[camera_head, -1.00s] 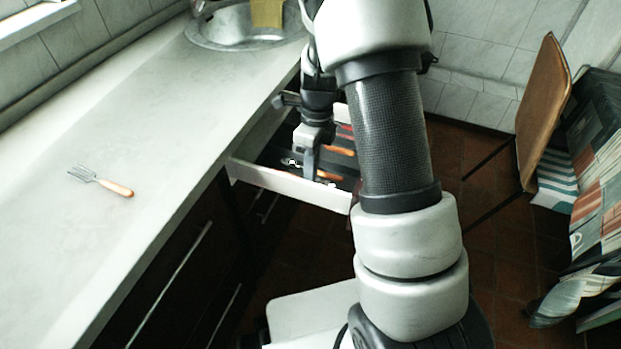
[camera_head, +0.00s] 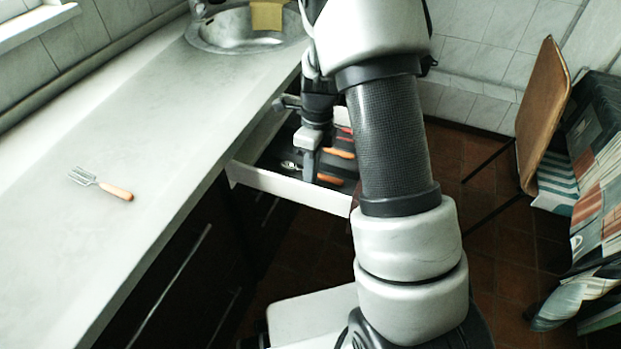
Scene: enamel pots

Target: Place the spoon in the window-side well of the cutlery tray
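The spoon shows in the open drawer as a silver bowl (camera_head: 290,165) and, right of my gripper, what looks like its orange handle (camera_head: 329,179). My gripper (camera_head: 309,172) points down into the drawer and hides the middle of the spoon. I cannot tell whether its fingers touch the spoon or are shut. The dark cutlery tray (camera_head: 271,158) lies inside the drawer; its dividers are too small and dark to make out, so I cannot tell which well the spoon is in or over.
A fork with an orange handle (camera_head: 115,191) lies on the grey counter (camera_head: 130,130). More orange-handled cutlery (camera_head: 340,153) lies in the drawer. The white drawer front (camera_head: 290,186) stands out from the cabinet. A sink (camera_head: 240,35) is at the back. A brown folding chair (camera_head: 545,100) stands at right.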

